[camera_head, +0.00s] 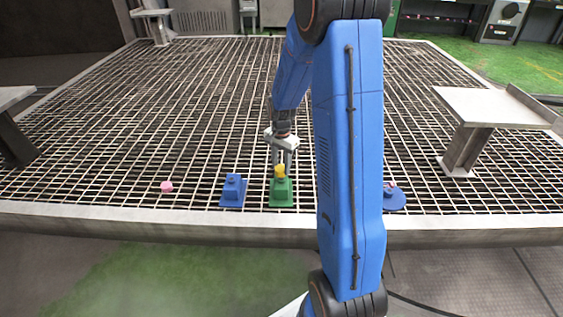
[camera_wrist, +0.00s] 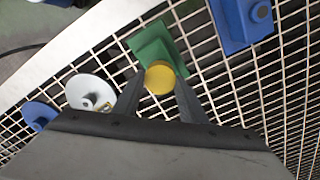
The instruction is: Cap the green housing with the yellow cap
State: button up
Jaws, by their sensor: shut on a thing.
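The green housing (camera_head: 281,194) stands on the grating near the front edge, and it also shows in the wrist view (camera_wrist: 153,40). The yellow cap (camera_head: 280,171) is a small round piece right above the housing in the head view; it also shows in the wrist view (camera_wrist: 160,78). My gripper (camera_head: 281,160) is shut on the yellow cap, with a finger on each side of it in the wrist view. The cap overlaps the housing in both views. I cannot tell whether the cap touches the housing, as the fingers and cap hide part of its top.
A blue housing (camera_head: 233,191) stands just left of the green one. A pink piece (camera_head: 166,187) lies further left. A blue disc (camera_head: 394,201) lies to the right, and a white disc (camera_wrist: 90,92) shows in the wrist view. A raised shelf (camera_head: 490,106) stands at the right.

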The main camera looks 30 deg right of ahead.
jog(key=shift+f, duration=1.95)
jog(key=shift+f, duration=0.2)
jog(key=o, duration=1)
jog(key=shift+r, duration=8.7)
